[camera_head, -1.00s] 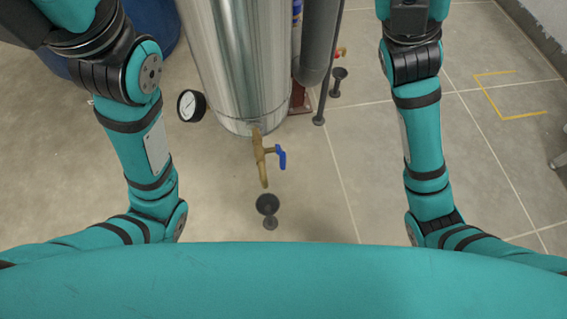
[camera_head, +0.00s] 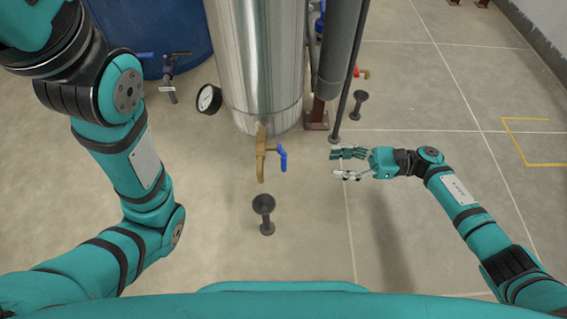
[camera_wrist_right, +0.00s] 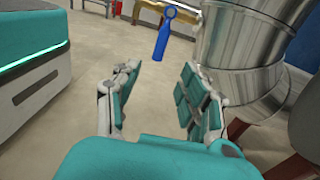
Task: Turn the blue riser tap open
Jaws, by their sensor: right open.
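A brass tap with a blue lever handle (camera_head: 282,158) sticks out from the foot of the shiny steel column, in the middle of the head view. Its brass body (camera_head: 261,153) points down over a black funnel. My right gripper (camera_head: 335,164) is open and empty, to the right of the blue handle and apart from it, with its fingers pointing left. In the right wrist view the blue handle (camera_wrist_right: 161,38) shows beyond the open fingers, above the gap between them. My left arm is in the head view at the left, but its gripper is out of frame.
The steel column (camera_head: 258,60) stands behind the tap. A black funnel (camera_head: 264,212) is below it. A round gauge (camera_head: 208,99) is at the left. A grey pipe (camera_head: 340,50) and a red-handled tap (camera_head: 361,73) stand at the right. A blue barrel (camera_head: 150,30) is behind. Floor around the right gripper is clear.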

